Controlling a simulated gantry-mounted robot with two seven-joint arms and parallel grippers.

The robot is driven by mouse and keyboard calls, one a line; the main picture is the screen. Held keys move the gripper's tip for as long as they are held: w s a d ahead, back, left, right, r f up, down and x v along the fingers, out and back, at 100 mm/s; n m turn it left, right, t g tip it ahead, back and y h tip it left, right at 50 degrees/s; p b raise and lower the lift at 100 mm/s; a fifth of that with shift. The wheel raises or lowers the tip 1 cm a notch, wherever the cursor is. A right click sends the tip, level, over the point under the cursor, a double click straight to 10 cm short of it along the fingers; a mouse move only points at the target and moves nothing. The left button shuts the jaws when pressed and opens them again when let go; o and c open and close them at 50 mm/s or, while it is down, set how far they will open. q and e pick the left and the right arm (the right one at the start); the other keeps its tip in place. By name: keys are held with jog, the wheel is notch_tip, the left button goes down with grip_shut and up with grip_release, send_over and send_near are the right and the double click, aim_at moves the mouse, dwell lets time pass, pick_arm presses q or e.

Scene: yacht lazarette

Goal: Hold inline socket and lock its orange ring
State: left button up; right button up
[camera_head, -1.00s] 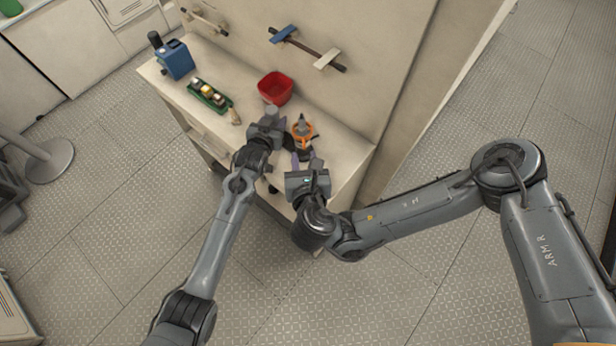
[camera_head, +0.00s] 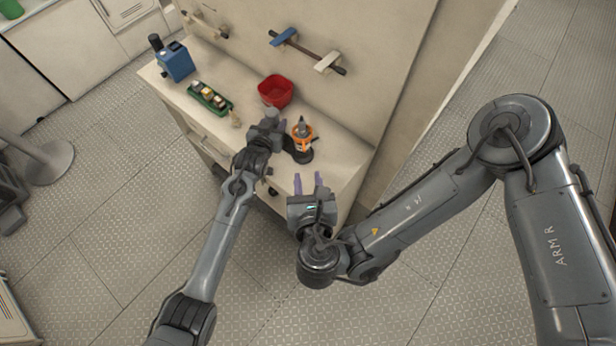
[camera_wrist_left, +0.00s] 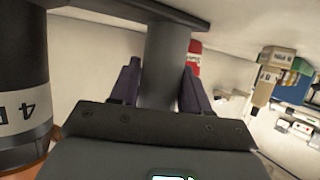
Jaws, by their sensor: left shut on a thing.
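The inline socket (camera_head: 301,152) stands upright near the bench's front edge, with a dark body and a grey top. Its orange ring (camera_head: 303,141) sits around the upper part. In the left wrist view, the dark body (camera_wrist_left: 22,75) with a white label is at the left edge, with a bit of orange below it. My left gripper (camera_head: 272,116) is beside the socket on its left. It is shut on a grey cylindrical piece (camera_wrist_left: 166,65) joined to a dark flat plate. My right gripper (camera_head: 308,180) is open and empty, apart from the socket on its near side.
A red bin (camera_head: 275,91) stands behind the left gripper. A green tray (camera_head: 210,98) with several small parts and a blue device (camera_head: 175,62) are farther left on the bench (camera_head: 345,150). A bar with blue and white pieces (camera_head: 306,52) is on the wall.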

pick_arm(q)
jog(key=o, duration=1.4)
jog(key=shift+c, duration=0.2)
jog(key=shift+s, duration=0.15)
